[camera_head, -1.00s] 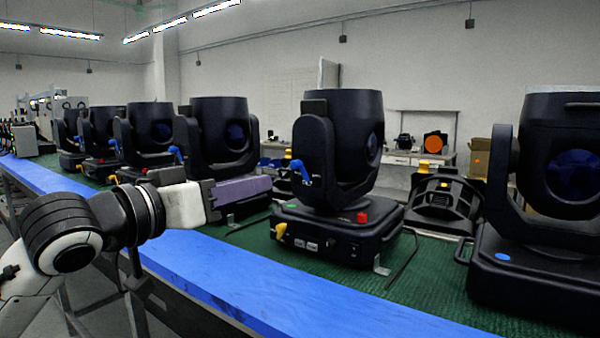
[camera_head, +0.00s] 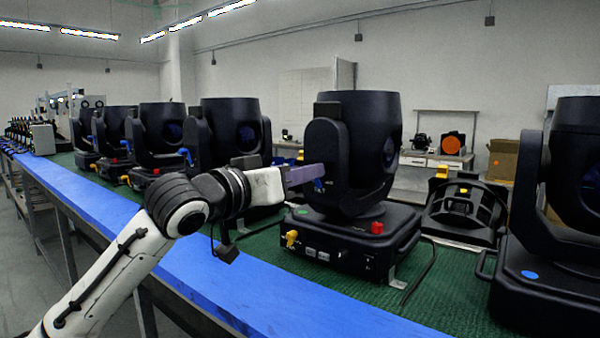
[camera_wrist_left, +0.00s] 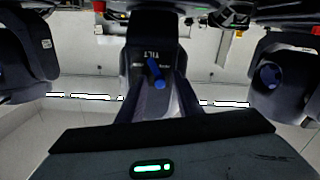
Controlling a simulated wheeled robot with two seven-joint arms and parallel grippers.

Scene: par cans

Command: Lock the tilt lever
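The black moving-head light (camera_head: 358,150) stands on the table with its blue tilt lever (camera_head: 319,185) on the side of its arm, partly behind my gripper. My left gripper (camera_head: 316,173) reaches in from the left, its fingertips close to the lever. In the left wrist view, the blue lever (camera_wrist_left: 155,72) slants beside the white TILT label. The two dark fingers (camera_wrist_left: 157,97) are spread apart, with the lever's end near the gap between them. I cannot tell whether they touch it. My right gripper is not in view.
The light's base (camera_head: 345,240) has a yellow lever (camera_head: 291,238) and a red knob (camera_head: 377,227). Another large light (camera_head: 560,250) stands at right, and several more line the table at left. A blue strip (camera_head: 230,290) along the table's front edge is clear.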

